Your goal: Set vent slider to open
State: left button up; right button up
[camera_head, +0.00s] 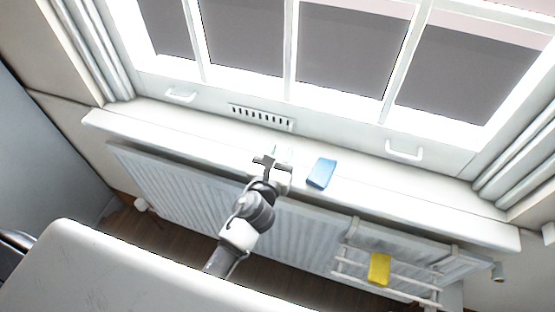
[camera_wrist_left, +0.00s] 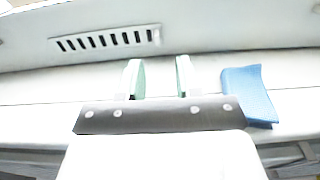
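The vent (camera_head: 262,117) is a white strip with a row of dark slots in the lower window frame, just above the sill. It also shows at the upper left of the left wrist view (camera_wrist_left: 105,40). A small pale piece at the strip's right end (camera_wrist_left: 154,36) may be the slider; it is too small to tell. My left gripper (camera_head: 281,153) is over the sill, below and slightly right of the vent, apart from it. In the left wrist view its two pale green fingers (camera_wrist_left: 158,78) stand apart with nothing between them. My right gripper is not in view.
A blue cloth or sponge (camera_head: 321,173) lies on the white sill (camera_head: 400,187), close to the right of my left gripper. A radiator (camera_head: 185,187) is below, with a yellow cloth (camera_head: 379,268) on a rack. Window handles (camera_head: 404,151) project at both sides. The left sill is clear.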

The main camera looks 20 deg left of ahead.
pick_arm(q)
jog(key=shift+s, duration=1.15)
